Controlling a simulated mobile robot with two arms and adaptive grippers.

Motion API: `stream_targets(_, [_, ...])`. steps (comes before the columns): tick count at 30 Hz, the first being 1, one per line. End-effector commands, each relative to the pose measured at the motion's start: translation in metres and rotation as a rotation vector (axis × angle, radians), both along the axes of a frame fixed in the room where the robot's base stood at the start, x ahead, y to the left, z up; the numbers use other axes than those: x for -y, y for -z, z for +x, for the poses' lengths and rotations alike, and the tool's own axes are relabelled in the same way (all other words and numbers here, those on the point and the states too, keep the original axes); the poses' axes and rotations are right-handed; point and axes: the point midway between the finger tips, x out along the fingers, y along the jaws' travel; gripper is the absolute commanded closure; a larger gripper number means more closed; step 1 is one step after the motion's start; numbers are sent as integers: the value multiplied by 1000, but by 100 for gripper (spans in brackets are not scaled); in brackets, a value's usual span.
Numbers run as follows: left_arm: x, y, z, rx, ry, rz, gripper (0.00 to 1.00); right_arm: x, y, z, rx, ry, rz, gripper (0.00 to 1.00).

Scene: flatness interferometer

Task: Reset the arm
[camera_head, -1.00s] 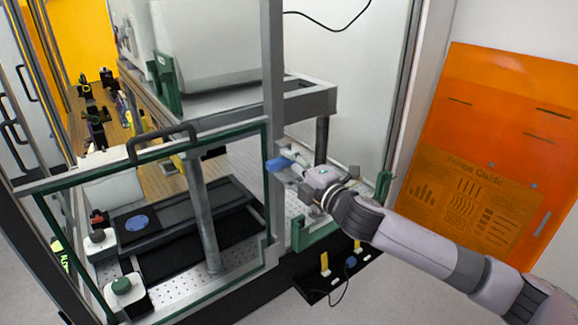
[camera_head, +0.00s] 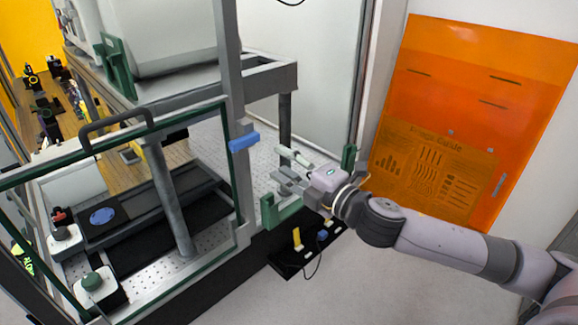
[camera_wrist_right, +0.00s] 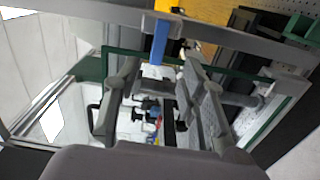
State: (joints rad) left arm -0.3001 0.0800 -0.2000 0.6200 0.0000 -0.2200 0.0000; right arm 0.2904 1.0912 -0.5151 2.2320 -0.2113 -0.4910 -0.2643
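My right gripper (camera_head: 280,164) is in front of the tall grey frame post, to the right of the blue handle (camera_head: 243,142) mounted on that post. Its two fingers are spread apart with nothing between them, and a clear gap lies between them and the handle. In the right wrist view, the open fingers of this gripper (camera_wrist_right: 157,78) point towards the blue handle (camera_wrist_right: 160,40), which sits beyond them. My left gripper is in neither view.
A green-edged door panel with a dark handle (camera_head: 115,126) stands at the left of the post. Below my right gripper is a black tray (camera_head: 290,262) with a yellow piece. An orange panel (camera_head: 480,60) hangs at the right.

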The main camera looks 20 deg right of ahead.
Motion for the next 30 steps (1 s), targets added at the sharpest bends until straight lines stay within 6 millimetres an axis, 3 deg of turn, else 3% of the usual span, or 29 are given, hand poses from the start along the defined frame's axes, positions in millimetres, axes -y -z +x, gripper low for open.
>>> stream_targets(6, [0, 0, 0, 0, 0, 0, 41, 2, 0, -9, 0, -1, -1, 62])
stream_targets(22, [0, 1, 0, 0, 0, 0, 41, 5, 4, -7, -6, 5, 5, 62])
stream_targets(26, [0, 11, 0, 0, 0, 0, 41, 22, 42, 10, -61, 56, 51, 62])
stream_targets(29, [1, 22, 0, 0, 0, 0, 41, 47, 100, 28, -145, 128, 125, 62])
stream_targets(30, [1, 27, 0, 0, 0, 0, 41, 58, 129, 35, -186, 164, 158, 62])
